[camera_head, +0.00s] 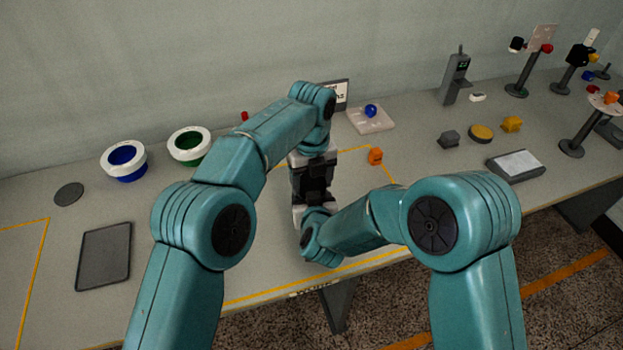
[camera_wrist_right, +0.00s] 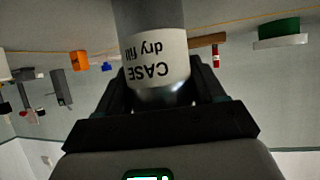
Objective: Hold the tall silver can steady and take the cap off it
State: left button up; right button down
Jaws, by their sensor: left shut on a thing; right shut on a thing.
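The tall silver can (camera_wrist_right: 150,15) shows in the right wrist view with a white label reading "CASE dry fill", upside down in the picture. Its darker metallic end (camera_wrist_right: 163,97) lies between the dark fingers of my right gripper (camera_wrist_right: 163,90), which are shut on that end; the cap's edge is not clear there. In the head view my left gripper (camera_head: 313,180) comes from the far side and my right gripper (camera_head: 312,198) from the near side, meeting face to face. Their dark jaws hide the can there. The left one is shut; its grip is hidden.
A blue bin (camera_head: 124,158) and a green bin (camera_head: 189,146) with white rims stand at the left back. A grey tray (camera_head: 104,256) lies at left. Stands and small blocks fill the right side.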

pick_arm(q)
jog(key=n, duration=0.3)
jog(key=o, duration=1.2)
jog(key=shift+c, duration=0.2)
